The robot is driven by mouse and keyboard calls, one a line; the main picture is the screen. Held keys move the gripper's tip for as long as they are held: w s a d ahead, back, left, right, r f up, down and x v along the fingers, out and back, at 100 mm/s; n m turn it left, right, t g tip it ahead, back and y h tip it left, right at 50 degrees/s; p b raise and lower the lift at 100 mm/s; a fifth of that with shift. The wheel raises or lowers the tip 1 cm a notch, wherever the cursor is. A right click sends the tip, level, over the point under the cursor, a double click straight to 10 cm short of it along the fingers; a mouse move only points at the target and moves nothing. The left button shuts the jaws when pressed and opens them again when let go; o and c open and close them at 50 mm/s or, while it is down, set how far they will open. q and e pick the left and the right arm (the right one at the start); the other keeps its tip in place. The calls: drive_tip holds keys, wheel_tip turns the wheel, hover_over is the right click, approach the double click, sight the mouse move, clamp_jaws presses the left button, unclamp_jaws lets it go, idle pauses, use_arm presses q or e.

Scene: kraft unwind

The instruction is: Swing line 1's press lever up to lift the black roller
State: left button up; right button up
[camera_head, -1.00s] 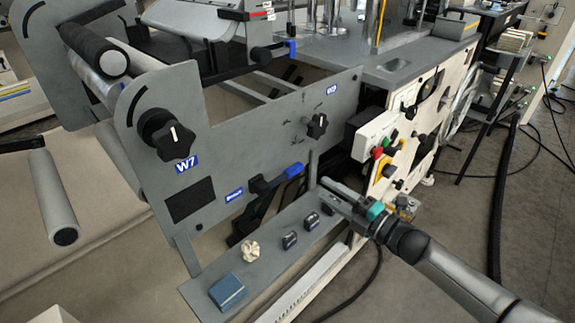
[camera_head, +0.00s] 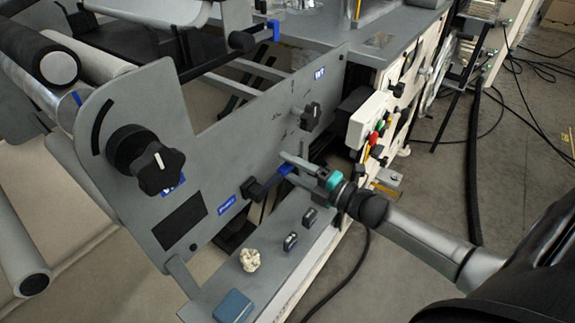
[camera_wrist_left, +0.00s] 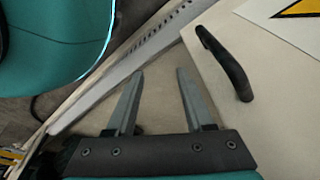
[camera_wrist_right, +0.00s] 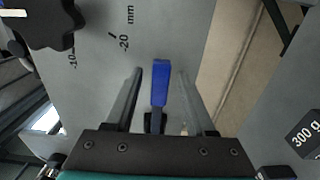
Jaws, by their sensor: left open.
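The press lever has a black hub and a blue handle (camera_head: 284,169), beside a blue label (camera_head: 226,205) on the grey side plate. My right gripper (camera_head: 285,166) is at this handle. In the right wrist view the blue handle (camera_wrist_right: 160,85) lies between the two open fingers of the right gripper (camera_wrist_right: 160,72), with a gap on each side. A black roller (camera_head: 30,50) sits at the upper left in the head view. My left gripper (camera_wrist_left: 154,72) is open and empty in its wrist view and does not show in the head view.
A large black knob (camera_head: 147,158) and a smaller one (camera_head: 306,116) stick out of the plate. The ledge below carries a blue block (camera_head: 233,306), a pale lumpy piece (camera_head: 250,259) and small dark weights (camera_head: 290,242). A button box (camera_head: 372,122) stands right of the lever.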

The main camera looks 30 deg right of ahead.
clamp_jaws()
idle(1.3)
